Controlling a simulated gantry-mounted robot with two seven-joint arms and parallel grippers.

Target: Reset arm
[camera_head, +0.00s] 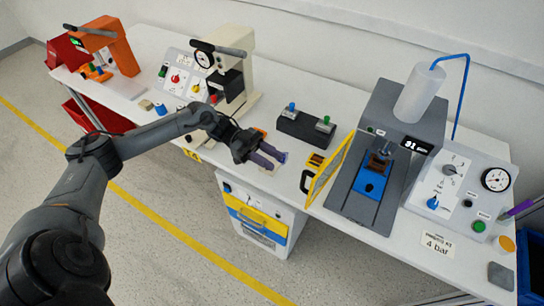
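My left gripper (275,160) reaches in from the left and hangs above the white table (292,197), near its front edge. Its two dark fingers lie close together, and I cannot tell whether there is a gap between them. Nothing shows clearly between them. At the right edge, a purple piece (518,208) with a dark stem shows beside the control panel. It may be a fingertip of my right gripper; the rest is out of frame. The grey control panel (413,197) carries a rotary switch (449,170), a blue knob (433,202) and a gauge (496,180).
A grey press (345,195) with a blue fixture (371,184) and an open yellow-framed door (328,173) stands right of my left gripper. A black button box (305,128) lies behind it. A cream press (235,75) and an orange machine (122,57) stand farther left.

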